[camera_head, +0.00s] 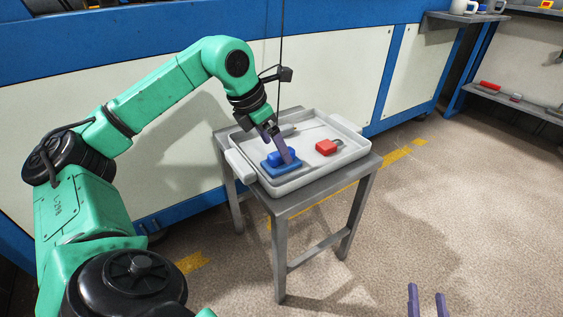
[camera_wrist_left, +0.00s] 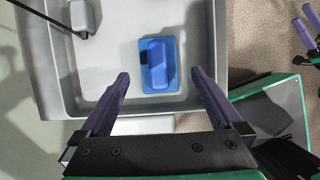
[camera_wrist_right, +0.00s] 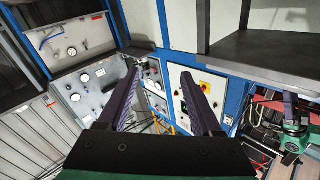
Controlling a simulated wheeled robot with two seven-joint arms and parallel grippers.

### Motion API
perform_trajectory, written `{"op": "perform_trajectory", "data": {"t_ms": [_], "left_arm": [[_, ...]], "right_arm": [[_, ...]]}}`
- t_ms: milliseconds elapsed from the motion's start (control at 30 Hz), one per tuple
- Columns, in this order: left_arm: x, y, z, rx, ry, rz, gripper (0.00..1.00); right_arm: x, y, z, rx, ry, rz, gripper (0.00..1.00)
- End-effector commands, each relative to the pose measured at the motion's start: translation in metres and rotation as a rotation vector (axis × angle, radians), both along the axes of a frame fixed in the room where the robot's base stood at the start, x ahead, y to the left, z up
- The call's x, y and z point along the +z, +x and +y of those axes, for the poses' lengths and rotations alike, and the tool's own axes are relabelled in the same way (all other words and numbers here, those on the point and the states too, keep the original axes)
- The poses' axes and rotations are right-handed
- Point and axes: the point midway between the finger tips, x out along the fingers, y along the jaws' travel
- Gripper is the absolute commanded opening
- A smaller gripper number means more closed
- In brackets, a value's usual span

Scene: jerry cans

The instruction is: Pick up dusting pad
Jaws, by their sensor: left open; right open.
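The dusting pad (camera_head: 283,162) is blue, a flat base with a raised handle block, and lies in a white tray (camera_head: 292,182). The dusting pad also shows in the left wrist view (camera_wrist_left: 158,64), just beyond the fingertips and roughly centred between them. My left gripper (camera_head: 285,150) is open and empty, pointing down over the pad; one finger hides part of the pad in the head view. It also shows in the left wrist view (camera_wrist_left: 158,78). My right gripper (camera_head: 427,290) is open and empty at the bottom right, far from the tray. It also shows in the right wrist view (camera_wrist_right: 163,68).
A red object (camera_head: 327,147) with a grey end lies in the tray, right of the pad. The tray stands on a small grey table (camera_head: 312,196) beside a blue and white wall. A grey shelf (camera_head: 508,99) holds small items. Floor right of the table is clear.

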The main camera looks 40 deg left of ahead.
Motion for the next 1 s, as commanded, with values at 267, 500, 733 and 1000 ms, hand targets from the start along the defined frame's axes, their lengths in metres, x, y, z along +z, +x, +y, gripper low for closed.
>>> {"op": "perform_trajectory", "data": {"t_ms": [267,500,733,1000], "left_arm": [[-0.015,0.008,-0.001,0.000,-0.001,-0.001,1.00],[-0.027,0.014,-0.003,-0.001,-0.001,-0.001,1.00],[-0.039,0.019,-0.004,0.000,-0.001,0.000,1.00],[-0.044,0.021,-0.004,0.000,-0.001,-0.001,1.00]], "right_arm": [[0.070,0.026,-0.006,-0.031,0.033,-0.213,0.67],[0.135,0.036,-0.013,-0.057,0.065,-0.403,0.67],[0.196,0.033,-0.021,-0.080,0.099,-0.588,0.67],[0.228,0.027,-0.025,-0.091,0.117,-0.684,0.67]]}}
